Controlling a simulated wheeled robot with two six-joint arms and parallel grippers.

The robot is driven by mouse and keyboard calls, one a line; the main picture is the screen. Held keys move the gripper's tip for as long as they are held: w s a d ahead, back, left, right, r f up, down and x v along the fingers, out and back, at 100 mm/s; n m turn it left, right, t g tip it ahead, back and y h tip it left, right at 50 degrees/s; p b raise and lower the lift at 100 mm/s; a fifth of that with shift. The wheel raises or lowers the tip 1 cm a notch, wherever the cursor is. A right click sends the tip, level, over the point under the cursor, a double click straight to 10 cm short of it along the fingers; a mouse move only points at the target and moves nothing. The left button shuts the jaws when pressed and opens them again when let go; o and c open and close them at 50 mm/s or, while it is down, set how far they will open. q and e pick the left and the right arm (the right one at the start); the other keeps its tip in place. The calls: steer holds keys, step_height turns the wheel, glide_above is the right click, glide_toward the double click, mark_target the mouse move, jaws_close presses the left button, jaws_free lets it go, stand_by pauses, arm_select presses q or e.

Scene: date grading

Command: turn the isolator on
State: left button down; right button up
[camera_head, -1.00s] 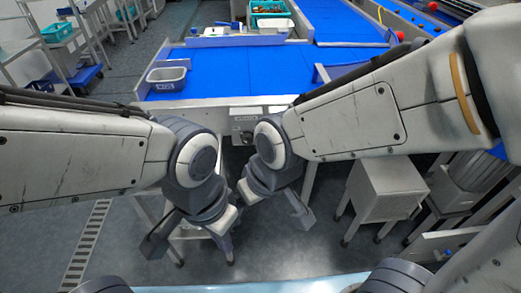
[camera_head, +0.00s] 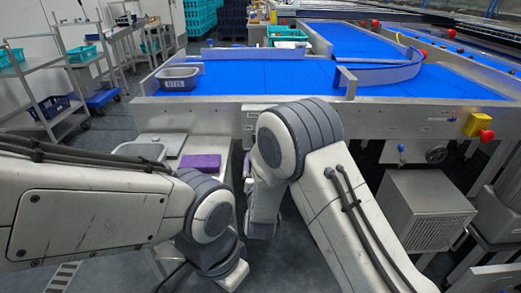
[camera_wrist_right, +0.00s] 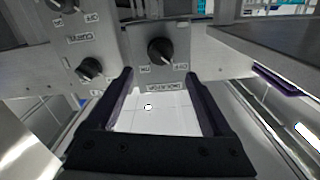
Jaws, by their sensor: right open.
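In the right wrist view a black rotary knob (camera_wrist_right: 160,50) sits on a grey panel, with small position labels beside it and a name label (camera_wrist_right: 167,86) below; the text looks inverted and I cannot read it surely. Two similar knobs, one at the upper left (camera_wrist_right: 62,5) and one lower (camera_wrist_right: 90,68), are on the adjoining plate. I cannot tell which is the isolator. My right gripper (camera_wrist_right: 160,84) is open and empty, its fingers either side of the first knob's line, apparently short of it. In the head view my left gripper (camera_head: 234,273) is low, its fingers unclear.
A blue belt table (camera_head: 260,78) spans ahead, with a grey bin (camera_head: 178,78) on its left. A yellow box with a red button (camera_head: 486,135), a dark handwheel (camera_head: 436,154) and a grey cabinet (camera_head: 425,210) stand right. A purple item (camera_head: 201,163) lies below the table's left.

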steer(key=w, duration=0.9)
steer(key=shift+w+b, duration=0.3)
steer(key=shift+w, duration=0.1)
jaws_close()
